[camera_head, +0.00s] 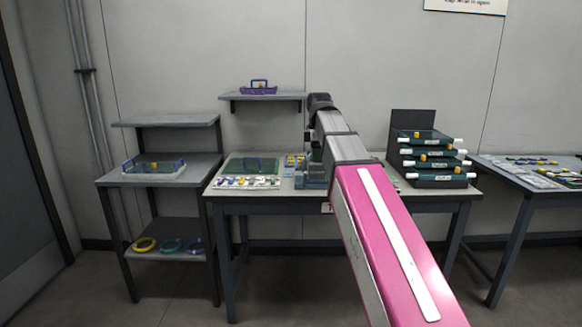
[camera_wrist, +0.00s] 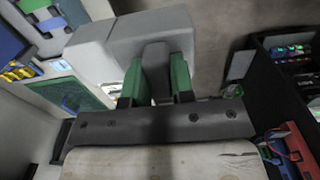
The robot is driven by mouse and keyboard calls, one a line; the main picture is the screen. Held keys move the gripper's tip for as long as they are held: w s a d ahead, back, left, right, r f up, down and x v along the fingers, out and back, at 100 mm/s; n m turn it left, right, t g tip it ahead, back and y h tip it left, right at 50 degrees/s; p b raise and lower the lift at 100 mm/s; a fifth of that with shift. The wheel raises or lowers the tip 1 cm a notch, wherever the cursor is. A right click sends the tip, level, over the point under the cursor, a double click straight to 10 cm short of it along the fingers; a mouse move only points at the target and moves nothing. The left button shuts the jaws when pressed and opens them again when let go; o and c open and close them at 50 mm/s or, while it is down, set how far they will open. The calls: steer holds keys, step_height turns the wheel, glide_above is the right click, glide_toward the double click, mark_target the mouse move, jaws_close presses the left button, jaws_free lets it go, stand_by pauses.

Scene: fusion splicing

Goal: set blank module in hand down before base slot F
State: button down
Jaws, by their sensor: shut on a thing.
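In the wrist view my gripper (camera_wrist: 157,82) shows two dark fingers with green parts at the top middle. It is shut on a plain grey piece, the blank module (camera_wrist: 155,58), which sits between the green parts. Larger grey blocks lie right behind it, and I cannot tell where the module ends and they begin. In the head view my pink and grey arm reaches over the middle table (camera_head: 340,207), and its end is hidden behind the arm links. I cannot make out base slot F or any slot letters.
A stack of dark green trays (camera_head: 432,160) stands on the table's right. A green mat (camera_head: 252,167) with small parts lies on its left. A side stand (camera_head: 165,180) and a right table (camera_head: 532,172) flank it. A shelf (camera_head: 262,96) hangs above.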

steer(key=shift+w+d+f+m, duration=0.1)
steer(key=shift+d+f+m, duration=0.25)
steer(key=shift+f+m, duration=0.25)
steer(key=s+d+f+m, duration=0.2)
steer(key=d+f+m, duration=0.2)
steer(key=f+m, duration=0.4)
steer(key=s+d+f+m, duration=0.3)
steer(key=d+f+m, duration=0.2)
steer(key=f+m, duration=0.3)
steer(key=shift+d+f+m, duration=0.15)
steer(key=shift+f+m, duration=0.15)
steer(key=shift+f, duration=0.65)
